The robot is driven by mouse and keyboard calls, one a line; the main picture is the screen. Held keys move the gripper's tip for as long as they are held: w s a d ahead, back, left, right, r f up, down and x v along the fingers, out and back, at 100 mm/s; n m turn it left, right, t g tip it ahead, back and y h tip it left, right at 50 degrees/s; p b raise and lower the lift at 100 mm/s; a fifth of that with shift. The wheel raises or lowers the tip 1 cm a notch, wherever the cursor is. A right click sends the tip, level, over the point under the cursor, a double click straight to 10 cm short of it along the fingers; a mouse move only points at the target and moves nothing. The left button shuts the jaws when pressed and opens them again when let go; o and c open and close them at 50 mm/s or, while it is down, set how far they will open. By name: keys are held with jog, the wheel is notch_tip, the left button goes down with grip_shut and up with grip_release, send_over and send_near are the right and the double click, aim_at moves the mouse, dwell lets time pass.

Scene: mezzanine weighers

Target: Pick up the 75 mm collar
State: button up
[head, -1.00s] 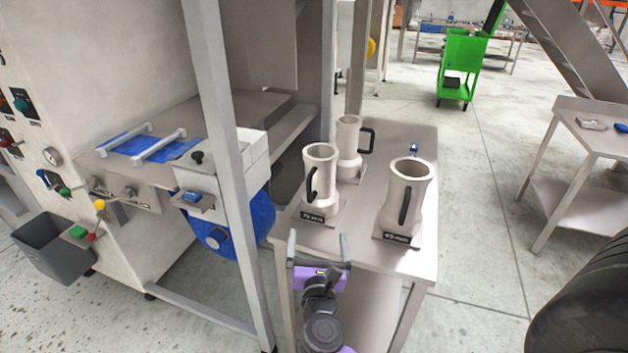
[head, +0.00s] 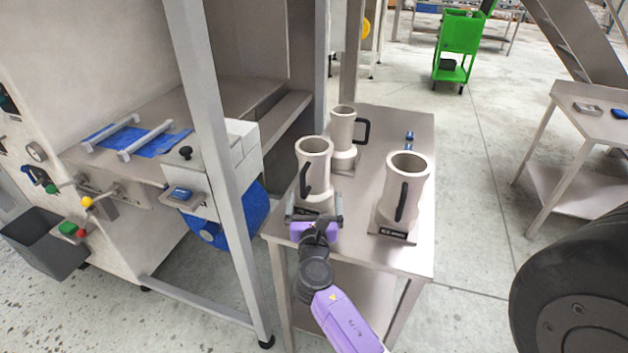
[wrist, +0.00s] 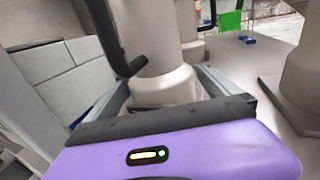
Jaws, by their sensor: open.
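Three pale metal collars with black handles stand upright on a steel table (head: 345,238). The front-left collar (head: 316,163) carried a label resembling 75 mm earlier; my gripper now covers that label. My gripper (head: 314,207) is open at this collar's foot, one finger on each side, with its purple body in front. In the wrist view the collar (wrist: 165,72) rises between the two spread fingers; I cannot tell whether they touch it. The right collar (head: 407,178) has a label too small to read surely. The back collar (head: 342,127) has its handle to the right.
A grey frame post (head: 205,130) and a machine with a blue drum (head: 232,222) stand left of the table. Small blue items (head: 409,137) lie at the table's back right. Another steel table (head: 575,165) stands at right, with open floor between.

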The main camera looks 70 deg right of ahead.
aim_at(314, 188)
jog(key=x, duration=0.4)
jog(key=shift+w+d, duration=0.15)
jog(key=shift+d, duration=0.05)
jog(key=shift+r, duration=0.1)
jog(key=c, duration=1.7)
jog(key=shift+r, duration=0.1)
